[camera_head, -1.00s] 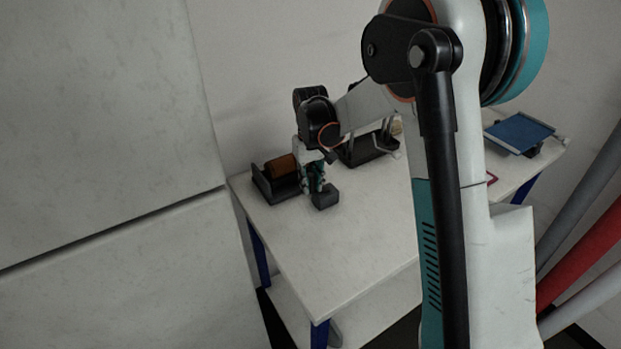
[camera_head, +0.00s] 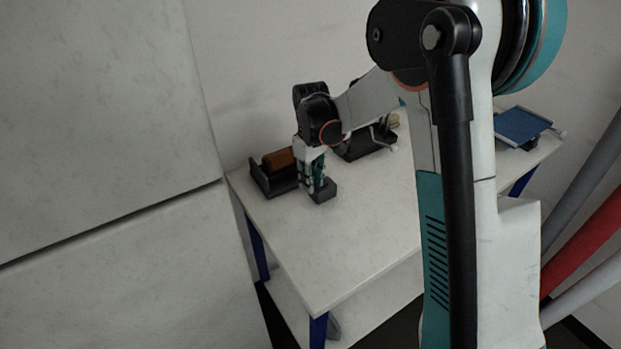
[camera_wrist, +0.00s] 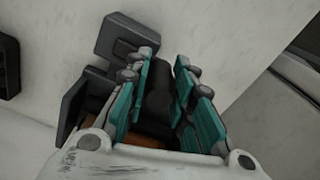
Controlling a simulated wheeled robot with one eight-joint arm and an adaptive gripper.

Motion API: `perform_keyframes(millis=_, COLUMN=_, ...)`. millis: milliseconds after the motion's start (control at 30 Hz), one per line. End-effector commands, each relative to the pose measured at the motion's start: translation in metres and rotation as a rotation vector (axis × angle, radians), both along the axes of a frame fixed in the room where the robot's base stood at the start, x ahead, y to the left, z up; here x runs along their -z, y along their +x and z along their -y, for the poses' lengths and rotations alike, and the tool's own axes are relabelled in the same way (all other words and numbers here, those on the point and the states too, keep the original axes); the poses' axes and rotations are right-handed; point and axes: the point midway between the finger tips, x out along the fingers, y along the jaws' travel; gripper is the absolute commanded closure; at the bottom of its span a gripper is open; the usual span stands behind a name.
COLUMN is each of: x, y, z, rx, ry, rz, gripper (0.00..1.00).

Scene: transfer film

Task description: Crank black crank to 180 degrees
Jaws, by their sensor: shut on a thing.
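A dark device with a black holder (camera_head: 256,180) and an orange-brown roll (camera_head: 277,160) sits at the table's left end. The roll shows partly in the wrist view (camera_wrist: 140,141), behind my fingers. My gripper (camera_head: 319,184) points down at the right side of this device. In the wrist view, its teal fingers (camera_wrist: 163,66) are shut around a dark rounded piece (camera_wrist: 155,103), which looks like the black crank's handle. A black block (camera_head: 323,191) is by the fingertips and shows in the wrist view (camera_wrist: 124,37). The crank's angle is mostly hidden.
The white table (camera_head: 330,245) is clear in front of the device. Another dark device (camera_head: 362,146) stands behind and right of my gripper. A blue-topped stand (camera_head: 522,126) is at the far right, partly beyond my arm. A wall is close behind.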

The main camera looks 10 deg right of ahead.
Motion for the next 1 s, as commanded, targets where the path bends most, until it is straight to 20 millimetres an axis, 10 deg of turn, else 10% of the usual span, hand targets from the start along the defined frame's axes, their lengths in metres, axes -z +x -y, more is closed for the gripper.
perform_keyframes(millis=200, x=0.000, y=0.000, z=0.000, rx=0.001, ry=-0.001, rz=-0.001, gripper=1.00)
perform_keyframes(millis=233, x=0.000, y=0.000, z=0.000, rx=0.001, ry=-0.001, rz=-0.001, gripper=0.71)
perform_keyframes(millis=300, x=0.000, y=0.000, z=0.000, rx=0.001, ry=-0.001, rz=-0.001, gripper=0.57)
perform_keyframes(millis=733, x=-0.006, y=0.000, z=0.000, rx=0.001, ry=0.000, rz=0.000, gripper=0.57)
perform_keyframes(millis=1000, x=-0.053, y=0.000, z=0.000, rx=0.001, ry=0.000, rz=0.000, gripper=0.57)
